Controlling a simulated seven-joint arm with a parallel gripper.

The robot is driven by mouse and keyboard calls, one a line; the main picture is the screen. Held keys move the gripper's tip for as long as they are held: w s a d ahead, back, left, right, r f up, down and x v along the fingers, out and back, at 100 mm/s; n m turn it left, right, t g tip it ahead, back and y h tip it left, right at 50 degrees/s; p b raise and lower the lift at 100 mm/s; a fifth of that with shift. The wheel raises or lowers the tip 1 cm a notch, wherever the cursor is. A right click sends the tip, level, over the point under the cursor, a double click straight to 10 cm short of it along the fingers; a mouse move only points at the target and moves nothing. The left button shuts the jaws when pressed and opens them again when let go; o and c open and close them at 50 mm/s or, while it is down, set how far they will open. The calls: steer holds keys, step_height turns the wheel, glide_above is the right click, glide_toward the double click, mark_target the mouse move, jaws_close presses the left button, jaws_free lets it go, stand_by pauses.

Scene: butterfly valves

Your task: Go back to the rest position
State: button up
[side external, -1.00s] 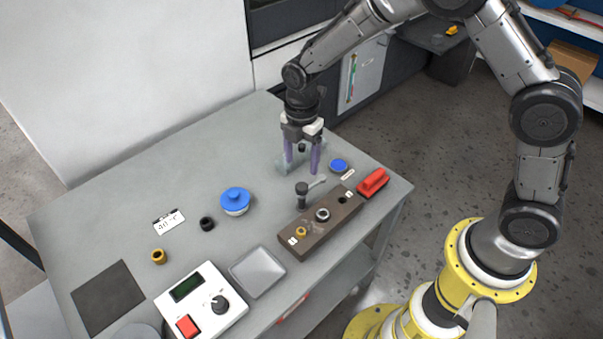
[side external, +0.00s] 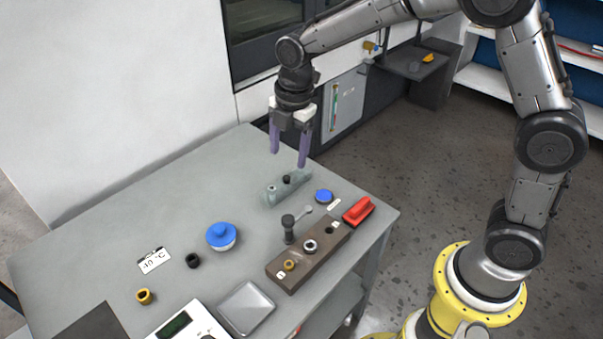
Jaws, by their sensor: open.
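My gripper (side external: 289,158) is in the air above the back right of the grey table (side external: 130,225). Its two purple fingers point down, spread apart with nothing between them. Below the fingers a grey-green fixture with a small black knob (side external: 287,181) lies on the table, apart from them. A brown block (side external: 296,265) with several fittings in its top lies nearer the front right edge. A dark upright part with a lever (side external: 290,228) stands just behind the block.
A red-handled item (side external: 358,210) and a blue disc (side external: 324,196) are at the right edge. A blue-topped white pot (side external: 221,236), black ring (side external: 193,261), brass ring (side external: 144,296), temperature card (side external: 153,260), square tray (side external: 246,307) and control box (side external: 180,325) occupy the front and left.

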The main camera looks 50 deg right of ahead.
steer(key=s+d+r+m+t, duration=0.2)
steer(key=s+d+r+m, duration=0.1)
steer(key=s+r, duration=0.35)
steer(key=s+d+r+m+t, duration=0.1)
steer(key=s+d+r+m, duration=0.2)
steer(key=s+r, duration=0.35)
steer(key=s+d+f+m+t, duration=0.1)
steer(key=s+f+m, duration=0.2)
steer(key=s+m, duration=1)
steer(key=shift+s+d+f+m, duration=0.25)
steer(key=shift+d+f+m, duration=0.1)
steer(key=shift+m, duration=0.15)
